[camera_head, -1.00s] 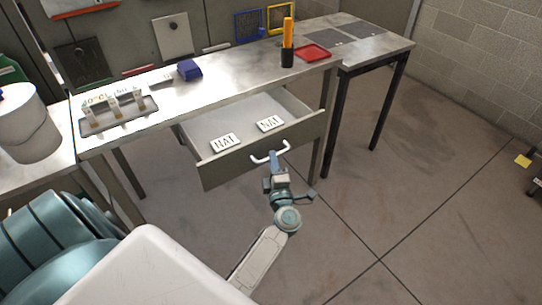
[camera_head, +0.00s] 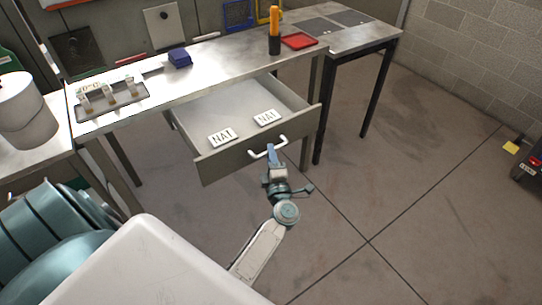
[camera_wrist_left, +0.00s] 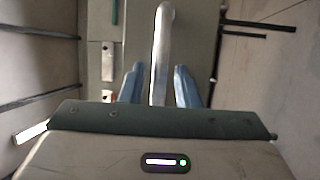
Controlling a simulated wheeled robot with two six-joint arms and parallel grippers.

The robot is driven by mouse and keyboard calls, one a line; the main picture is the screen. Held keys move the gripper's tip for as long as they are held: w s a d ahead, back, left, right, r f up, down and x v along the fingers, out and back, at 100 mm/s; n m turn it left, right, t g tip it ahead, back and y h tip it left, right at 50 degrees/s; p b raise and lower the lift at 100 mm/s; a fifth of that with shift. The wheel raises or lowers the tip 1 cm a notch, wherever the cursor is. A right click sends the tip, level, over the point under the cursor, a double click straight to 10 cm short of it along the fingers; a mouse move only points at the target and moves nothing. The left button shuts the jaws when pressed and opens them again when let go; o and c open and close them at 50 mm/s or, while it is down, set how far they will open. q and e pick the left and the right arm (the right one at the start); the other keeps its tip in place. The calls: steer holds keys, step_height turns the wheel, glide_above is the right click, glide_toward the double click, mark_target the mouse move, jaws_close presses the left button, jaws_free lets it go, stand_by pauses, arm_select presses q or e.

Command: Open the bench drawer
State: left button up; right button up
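The bench drawer (camera_head: 238,157) stands well out from under the metal bench (camera_head: 222,66). Two white "NAT" plates (camera_head: 222,137) (camera_head: 266,117) lie in it. Its white bar handle (camera_head: 268,149) is on the front panel. My left gripper (camera_head: 271,149) is at this handle, its arm coming from below. My right gripper is not in view.
On the bench are a tray of small fittings (camera_head: 111,103), a blue block (camera_head: 180,58), a dark cup with orange items (camera_head: 274,42) and a red tray (camera_head: 299,41). A white bucket (camera_head: 27,110) stands at left.

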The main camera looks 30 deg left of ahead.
arm_select(q)
steer(key=shift+o, duration=0.3)
